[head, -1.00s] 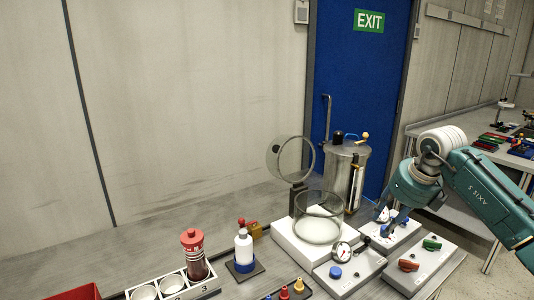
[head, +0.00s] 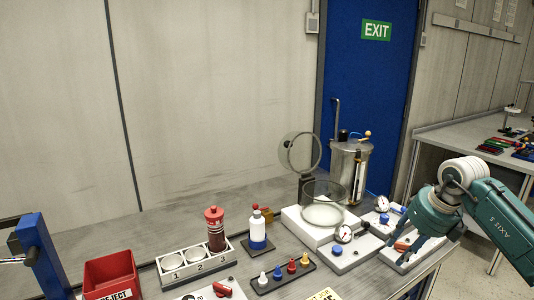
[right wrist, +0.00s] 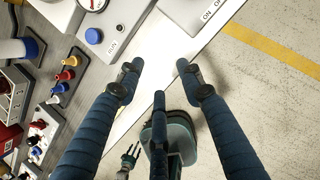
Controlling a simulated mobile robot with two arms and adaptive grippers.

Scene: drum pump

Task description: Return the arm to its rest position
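My right gripper (head: 408,248) is at the right in the head view, above the front control boxes, with its arm coming in from the right. In the right wrist view its dark blue fingers (right wrist: 158,78) are spread apart with nothing between them. They are over the bench's front edge and the floor. In the head view my left gripper is not seen. A small pronged shape low in the right wrist view (right wrist: 130,157) looks like my left gripper, too small to tell open or shut.
A red-capped bottle (head: 215,228) is in a numbered rack (head: 205,261). A white bottle (head: 257,230), colored pegs (head: 291,267) and a red reject bin (head: 110,272) are farther left.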

